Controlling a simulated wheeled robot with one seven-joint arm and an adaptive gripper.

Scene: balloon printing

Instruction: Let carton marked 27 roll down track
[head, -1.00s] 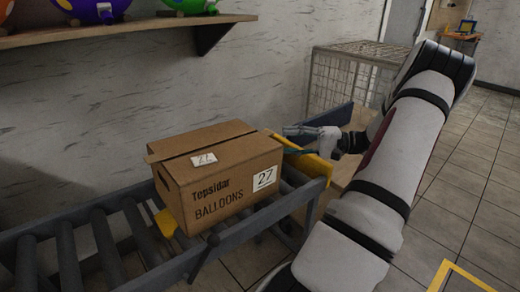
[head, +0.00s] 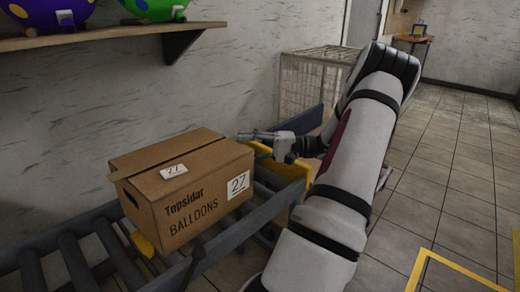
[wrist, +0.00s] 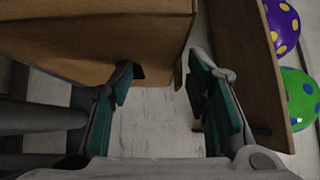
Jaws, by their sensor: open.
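The brown carton marked 27 (head: 195,205), printed "Topsidar BALLOONS", sits upright on the roller track (head: 100,245). A yellow piece (head: 143,243) shows at its near left end and a yellow end plate (head: 285,170) beyond its right end. My gripper (head: 242,135) is by the carton's far right top corner; contact cannot be told. The carton (wrist: 95,28) fills the upper left there, close to the left finger.
A wall shelf (head: 100,36) with balloons is above the track; it also shows in the wrist view (wrist: 245,60) right of the fingers. A wire cage (head: 305,85) stands behind my arm. Tiled floor (head: 455,185) is clear at right, with a yellow-edged frame (head: 455,268) at lower right.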

